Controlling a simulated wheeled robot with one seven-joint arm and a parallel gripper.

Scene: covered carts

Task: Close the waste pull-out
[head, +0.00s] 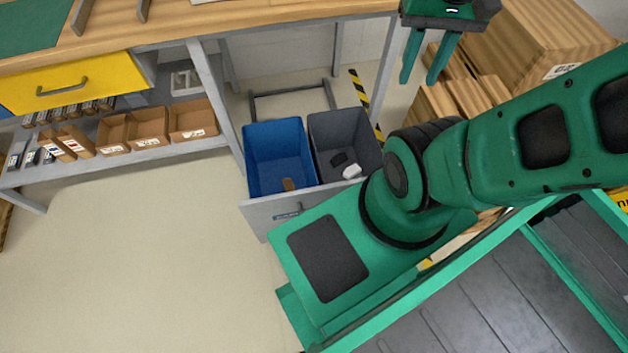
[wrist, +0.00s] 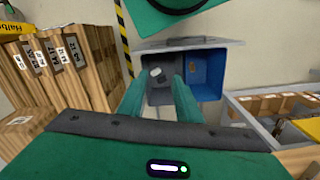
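The waste pull-out stands open under the workbench, with its grey front panel (head: 300,208) toward me. It holds a blue bin (head: 278,155) on the left and a dark grey bin (head: 345,140) on the right. The blue bin has a small brown item in it; the grey bin has a black and a white item. My arm hides the right part of the panel. In the wrist view the blue bin (wrist: 207,74) and the panel (wrist: 190,46) also show. My gripper (head: 420,80) is open and empty, up by the bench's right edge, behind and right of the bins.
The wooden workbench (head: 200,22) has a yellow drawer (head: 75,83) and a shelf of cardboard boxes (head: 148,124) at left. A striped yellow-black floor line (head: 362,95) runs beside the bins. The floor at front left is clear.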

